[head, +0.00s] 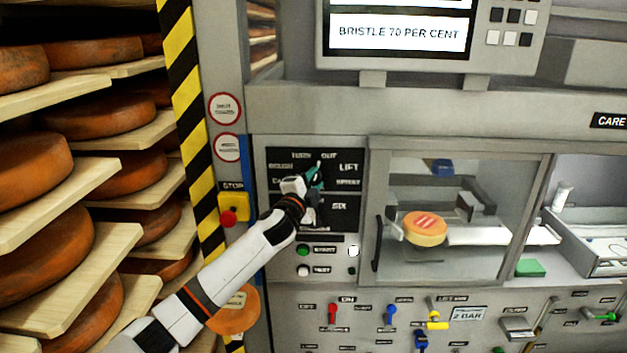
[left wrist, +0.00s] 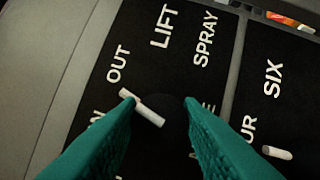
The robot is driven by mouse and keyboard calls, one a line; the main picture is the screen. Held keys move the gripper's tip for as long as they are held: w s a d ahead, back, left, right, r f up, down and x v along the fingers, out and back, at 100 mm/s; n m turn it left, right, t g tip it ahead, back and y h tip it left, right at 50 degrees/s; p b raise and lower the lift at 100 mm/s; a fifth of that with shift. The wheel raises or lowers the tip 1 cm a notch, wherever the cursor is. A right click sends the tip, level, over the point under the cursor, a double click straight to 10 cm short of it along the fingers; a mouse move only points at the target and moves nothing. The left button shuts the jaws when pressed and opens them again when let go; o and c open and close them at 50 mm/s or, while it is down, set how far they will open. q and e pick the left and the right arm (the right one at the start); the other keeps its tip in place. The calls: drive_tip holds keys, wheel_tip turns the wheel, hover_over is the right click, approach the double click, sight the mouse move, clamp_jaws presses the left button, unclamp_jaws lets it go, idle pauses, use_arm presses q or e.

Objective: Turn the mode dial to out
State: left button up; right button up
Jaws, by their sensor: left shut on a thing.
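The black mode dial (left wrist: 170,106) is on a dark panel (head: 283,215), with the words OUT, LIFT and SPRAY around it. Its white pointer (left wrist: 143,108) slants up-left in the left wrist view, its outer end close to OUT and to a partly hidden word ending in N. My left gripper (head: 316,177) reaches the panel and covers most of the dial in the head view. In the left wrist view its teal fingers (left wrist: 158,103) stand either side of the dial, shut on it. My right gripper is not in view.
A second dial with a white pointer (left wrist: 277,153) sits close by, near the word SIX. Below are a green button (head: 302,250) and a white button (head: 303,270). A yellow stop box (head: 235,206) and cheese shelves (head: 110,185) are at left, a glazed chamber (head: 445,265) at right.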

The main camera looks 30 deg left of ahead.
use_arm(q)
drive_tip(key=shift+a+r+m, duration=0.1)
drive_tip(key=shift+m, duration=0.5)
drive_tip(key=o, duration=1)
drive_tip(key=shift+c, duration=0.2)
drive_tip(key=shift+w, duration=0.1)
drive_tip(key=b+v, duration=0.5)
drive_tip(key=v, duration=0.7)
drive_tip(key=shift+r, duration=0.1)
